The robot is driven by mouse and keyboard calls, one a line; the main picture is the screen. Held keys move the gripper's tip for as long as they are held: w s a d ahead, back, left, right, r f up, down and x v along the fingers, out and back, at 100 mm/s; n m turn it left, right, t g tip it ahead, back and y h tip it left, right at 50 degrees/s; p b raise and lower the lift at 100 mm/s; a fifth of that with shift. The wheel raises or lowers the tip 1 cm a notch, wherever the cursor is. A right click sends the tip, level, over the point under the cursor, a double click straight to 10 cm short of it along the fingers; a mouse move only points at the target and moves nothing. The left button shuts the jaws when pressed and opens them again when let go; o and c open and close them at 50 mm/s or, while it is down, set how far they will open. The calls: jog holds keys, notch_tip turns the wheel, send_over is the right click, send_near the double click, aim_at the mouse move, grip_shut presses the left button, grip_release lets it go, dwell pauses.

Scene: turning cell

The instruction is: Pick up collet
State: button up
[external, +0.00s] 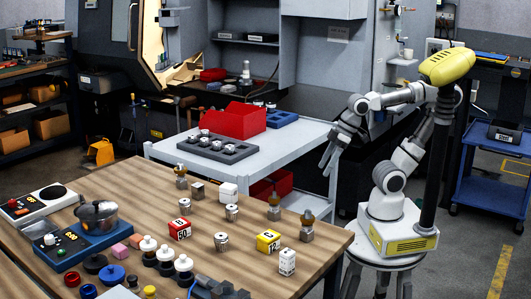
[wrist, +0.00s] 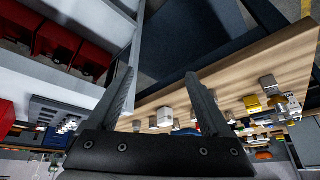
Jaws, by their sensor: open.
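My gripper (external: 328,157) hangs off the right edge of the wooden table, near the right end of the white cart. In the wrist view my gripper (wrist: 160,76) has its two dark fingers spread apart with nothing between them. Small silver cylinders that look like collets stand upright on the wooden table: one near the middle (external: 232,212) and one nearer the front (external: 221,241). I cannot tell for certain which piece is the collet.
The wooden table (external: 135,195) also holds yellow (external: 268,241) and red (external: 180,229) numbered blocks and several brass-topped holders. The white cart (external: 290,135) carries a grey tray (external: 240,153) of small parts and a red bin (external: 237,121). A machine stands behind.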

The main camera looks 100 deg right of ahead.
jog(key=w+a+r+m+g+p, duration=0.35)
jog(key=w+r+m+p, duration=0.6)
jog(key=w+r, duration=0.55)
jog(key=m+g+p, duration=0.2)
jog(key=m+p, duration=0.8)
jog(key=p, duration=0.1)
send_over(231, 207)
jog(key=shift+n, duration=0.25)
jog(key=f, duration=1.5)
jog(key=shift+s+d+f, duration=0.15)
jog(key=shift+s+f, duration=0.2)
jog(key=shift+f, duration=0.05)
jog(key=shift+w+f, duration=0.15)
jog(key=shift+f, duration=1.2)
jog(key=shift+w+f, duration=0.15)
jog(key=shift+f, duration=1.15)
grip_shut()
